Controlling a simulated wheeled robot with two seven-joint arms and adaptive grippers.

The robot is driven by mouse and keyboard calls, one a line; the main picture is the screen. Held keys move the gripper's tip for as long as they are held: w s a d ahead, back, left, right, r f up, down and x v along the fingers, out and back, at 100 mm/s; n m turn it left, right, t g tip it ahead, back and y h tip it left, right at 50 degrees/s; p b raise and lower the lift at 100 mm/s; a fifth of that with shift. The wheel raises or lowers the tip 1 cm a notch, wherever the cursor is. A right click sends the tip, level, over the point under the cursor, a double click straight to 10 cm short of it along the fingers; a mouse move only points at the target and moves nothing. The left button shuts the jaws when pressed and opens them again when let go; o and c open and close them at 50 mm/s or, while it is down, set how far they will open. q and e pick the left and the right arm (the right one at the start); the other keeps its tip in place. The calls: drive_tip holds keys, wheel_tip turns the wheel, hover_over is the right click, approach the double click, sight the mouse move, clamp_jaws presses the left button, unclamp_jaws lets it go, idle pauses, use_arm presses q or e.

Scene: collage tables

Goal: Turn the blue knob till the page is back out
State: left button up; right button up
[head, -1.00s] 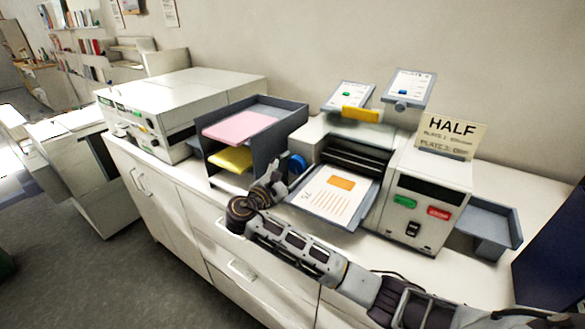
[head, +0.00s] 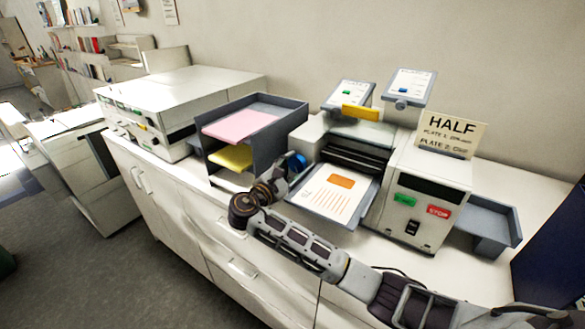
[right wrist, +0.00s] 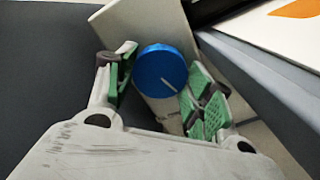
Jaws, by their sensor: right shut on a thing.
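The blue knob (head: 296,162) is on the left side of the grey-white machine (head: 400,215). In the right wrist view the knob (right wrist: 161,71) has a white line on its face pointing to the lower right. My right gripper (head: 280,174) is at the knob; its green-padded fingers (right wrist: 155,85) stand on either side of it and are shut on it. The page (head: 328,192), with an orange block and orange lines, lies on the machine's grey front tray (head: 338,214), near the dark rollers (head: 355,160). My left gripper is not in view.
A dark two-level rack (head: 258,122) with pink and yellow paper stands left of the knob, close to my gripper. A sign reading HALF (head: 452,134) stands on the machine. Green and red STOP (head: 438,211) buttons are on its front. A grey side tray (head: 485,225) is at right.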

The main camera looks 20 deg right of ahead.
drive_tip(key=shift+f+m+b, duration=0.2)
drive_tip(key=shift+m+b, duration=0.85)
drive_tip(key=shift+m, duration=0.45)
drive_tip(key=shift+r+m+b, duration=0.1)
drive_tip(key=shift+m+b, duration=1.35)
drive_tip(key=shift+m, duration=0.45)
drive_tip(key=o, duration=1)
drive_tip(key=shift+r, duration=0.1)
drive_tip(key=shift+a, duration=0.1)
drive_tip(key=shift+v, duration=5.95)
